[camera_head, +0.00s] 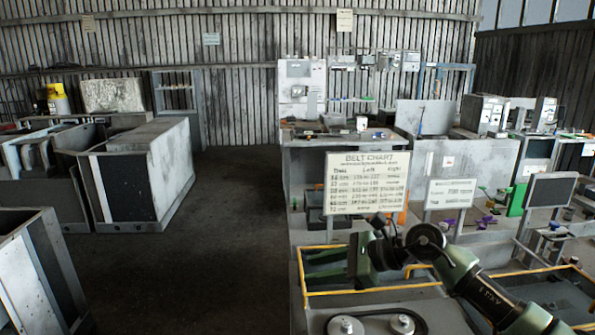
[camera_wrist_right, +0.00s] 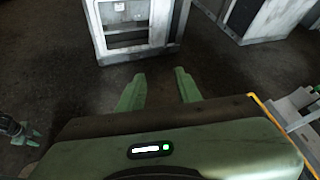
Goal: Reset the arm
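My right arm comes in from the right in the head view, and my right gripper (camera_head: 322,266) points left over the yellow-edged tray (camera_head: 375,291). Its two green fingers are apart with nothing between them. In the right wrist view the right gripper (camera_wrist_right: 160,90) also shows open and empty, above the dark floor. My left gripper (camera_wrist_right: 24,138) shows small at the left edge of the right wrist view, its green fingertips apart and empty. It does not show in the head view.
A belt chart sign (camera_head: 366,184) stands just behind my right gripper. Two round pulleys (camera_head: 346,325) lie at the front of the bench. A grey cabinet (camera_head: 140,175) stands to the left. The floor (camera_head: 230,220) between cabinet and bench is clear. A black screen (camera_head: 550,191) stands at right.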

